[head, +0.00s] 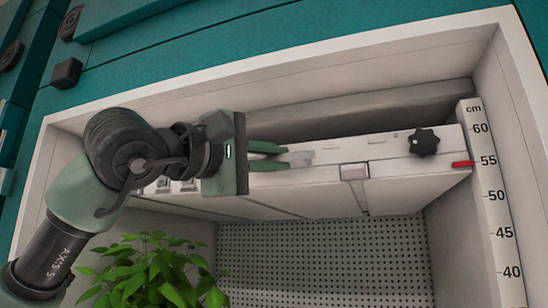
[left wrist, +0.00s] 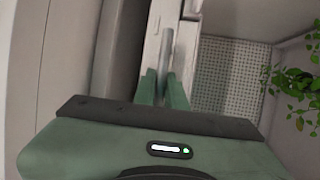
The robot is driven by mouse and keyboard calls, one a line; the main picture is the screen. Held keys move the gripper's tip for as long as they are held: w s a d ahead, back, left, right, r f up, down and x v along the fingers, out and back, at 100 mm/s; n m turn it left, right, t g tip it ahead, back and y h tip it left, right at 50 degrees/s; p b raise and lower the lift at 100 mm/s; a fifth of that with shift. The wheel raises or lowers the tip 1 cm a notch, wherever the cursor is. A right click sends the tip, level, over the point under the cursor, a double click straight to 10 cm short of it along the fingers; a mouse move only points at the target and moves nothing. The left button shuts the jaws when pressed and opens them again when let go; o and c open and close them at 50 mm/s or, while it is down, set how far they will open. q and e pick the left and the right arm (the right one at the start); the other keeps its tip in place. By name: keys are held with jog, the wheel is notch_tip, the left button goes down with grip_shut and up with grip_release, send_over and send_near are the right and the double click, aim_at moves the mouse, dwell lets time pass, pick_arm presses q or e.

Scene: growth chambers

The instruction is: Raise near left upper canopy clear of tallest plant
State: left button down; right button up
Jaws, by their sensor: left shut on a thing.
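The upper canopy (head: 405,190) is a white panel spanning the chamber, with a black star knob (head: 424,142) and a red pointer (head: 462,164) close to the 55 mark of the cm scale (head: 490,190). My left gripper (head: 287,156) is shut on a grey handle (head: 302,158) on the canopy's front. The left wrist view shows the handle (left wrist: 167,48) between the fingers (left wrist: 163,84). A leafy green plant (head: 150,272) stands below the canopy at left; its leaves (left wrist: 297,85) also show in the left wrist view. The plant's base is hidden. My right gripper is out of view.
The white chamber frame (head: 250,75) surrounds the opening, with a side wall at right. A perforated back panel (head: 320,260) lies behind. A dark gap shows above the canopy. The lower middle of the chamber is clear in view.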

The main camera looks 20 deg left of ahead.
pick_arm(q)
notch_tip(320, 180, up, 6)
jog(key=p, duration=0.4)
jog(key=shift+s+a, duration=0.15)
jog(key=shift+s, duration=0.05)
jog(key=c, duration=1.5)
grip_release()
jog(key=shift+w, duration=0.1)
jog(key=shift+w+d+f, duration=0.1)
jog(key=shift+d+f, duration=0.1)
jog(key=shift+d, duration=0.05)
jog(key=shift+a, duration=0.1)
jog(key=shift+s+a+f+b, duration=0.15)
jog(key=shift+s+b, duration=0.1)
jog(key=shift+b, duration=0.05)
jog(key=b+v, duration=0.3)
jog(key=v, duration=0.4)
